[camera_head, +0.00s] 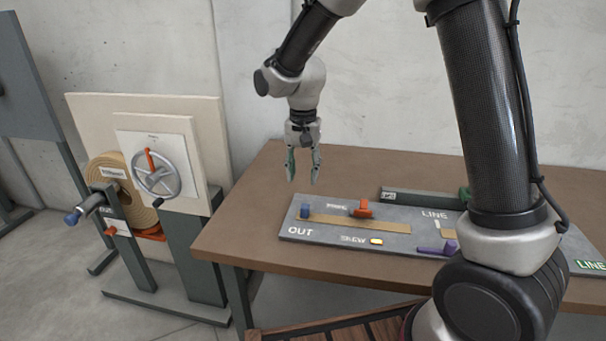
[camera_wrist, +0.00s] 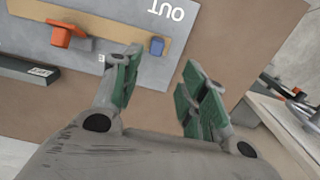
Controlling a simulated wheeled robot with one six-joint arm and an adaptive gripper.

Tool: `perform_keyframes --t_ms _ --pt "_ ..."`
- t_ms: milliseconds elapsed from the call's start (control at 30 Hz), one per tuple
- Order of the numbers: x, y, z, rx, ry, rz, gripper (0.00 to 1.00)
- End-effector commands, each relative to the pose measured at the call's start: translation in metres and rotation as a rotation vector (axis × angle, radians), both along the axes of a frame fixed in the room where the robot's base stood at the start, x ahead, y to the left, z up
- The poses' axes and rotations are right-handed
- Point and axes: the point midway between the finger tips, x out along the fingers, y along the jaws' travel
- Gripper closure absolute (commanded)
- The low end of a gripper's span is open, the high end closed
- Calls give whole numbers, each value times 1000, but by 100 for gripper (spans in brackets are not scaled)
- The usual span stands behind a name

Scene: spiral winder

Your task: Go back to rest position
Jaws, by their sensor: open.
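My gripper (camera_head: 303,180) hangs pointing down above the back left part of the brown table, beyond the grey control panel's left end. Its green-padded fingers are apart with nothing between them. In the wrist view my gripper (camera_wrist: 160,85) is also open and empty. The grey panel (camera_head: 290,235) lies on the table. It carries a blue knob (camera_head: 305,212), an orange handle (camera_head: 361,208) on a tan strip, a lit yellow button (camera_head: 376,241) and a purple lever (camera_head: 440,249). My gripper touches none of these.
Left of the brown table (camera_head: 225,215) stands a winder with a spoked handwheel (camera_head: 157,167), a tan roll (camera_head: 108,172) and a blue-tipped crank (camera_head: 75,217). The wooden slats of a chair or bench (camera_head: 370,332) show at the front. The table's back left is clear.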

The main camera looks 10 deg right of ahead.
Motion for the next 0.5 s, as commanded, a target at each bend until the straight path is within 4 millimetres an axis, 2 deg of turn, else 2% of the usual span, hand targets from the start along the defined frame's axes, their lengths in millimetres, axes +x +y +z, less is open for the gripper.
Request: perform_keyframes --t_ms 167,267,367,400,500 --pt "0 0 0 -1 1 32 57" --pt "-4 -2 -1 -7 15 129 57" --pt "-30 -16 -11 -29 80 286 57" --pt "-44 -24 -6 -30 96 357 57" --pt "-69 -50 15 -23 98 465 57"
